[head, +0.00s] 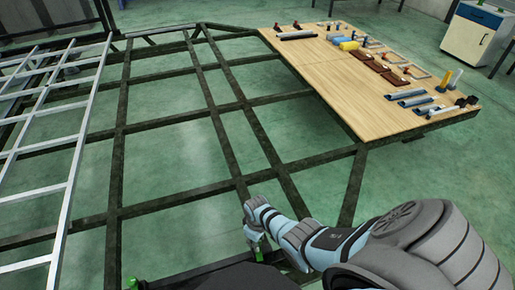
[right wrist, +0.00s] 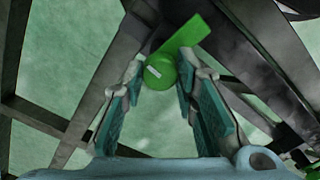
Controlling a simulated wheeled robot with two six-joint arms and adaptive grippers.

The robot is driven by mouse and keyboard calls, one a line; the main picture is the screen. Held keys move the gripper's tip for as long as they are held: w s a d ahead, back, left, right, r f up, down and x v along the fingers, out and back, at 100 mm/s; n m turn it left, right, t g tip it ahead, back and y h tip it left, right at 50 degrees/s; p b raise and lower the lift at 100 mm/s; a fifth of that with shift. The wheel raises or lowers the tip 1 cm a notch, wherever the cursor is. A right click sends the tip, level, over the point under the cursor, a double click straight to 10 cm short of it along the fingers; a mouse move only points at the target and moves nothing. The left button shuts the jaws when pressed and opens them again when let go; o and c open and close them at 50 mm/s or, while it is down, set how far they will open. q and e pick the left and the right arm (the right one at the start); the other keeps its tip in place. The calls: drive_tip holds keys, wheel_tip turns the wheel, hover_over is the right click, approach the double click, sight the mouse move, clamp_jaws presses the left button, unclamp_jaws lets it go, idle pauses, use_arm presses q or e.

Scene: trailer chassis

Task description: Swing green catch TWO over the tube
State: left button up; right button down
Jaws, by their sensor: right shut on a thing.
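A green catch (right wrist: 185,40) shows in the right wrist view, with a round knob end bearing a small white mark and a flat arm reaching up to the right. I cannot read a number on it. My right gripper (right wrist: 161,68) is shut on the knob end, one finger on each side. In the head view my right gripper (head: 257,250) is low at the near end of the chassis, and the catch there is mostly hidden. A second green piece (head: 132,283) shows at the bottom edge, left of it. My left gripper is not in view.
Dark chassis beams (head: 120,140) form an open frame over the green floor. A wooden board (head: 370,85) with several tools and parts lies at the far right. A pale metal lattice (head: 75,165) stands at left. Dark beams (right wrist: 50,115) surround the gripper.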

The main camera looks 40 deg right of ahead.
drive_tip(key=shift+n, duration=0.8)
drive_tip(key=c, duration=1.2)
unclamp_jaws()
drive_tip(key=shift+c, duration=0.2)
wheel_tip(320, 180, up, 12)
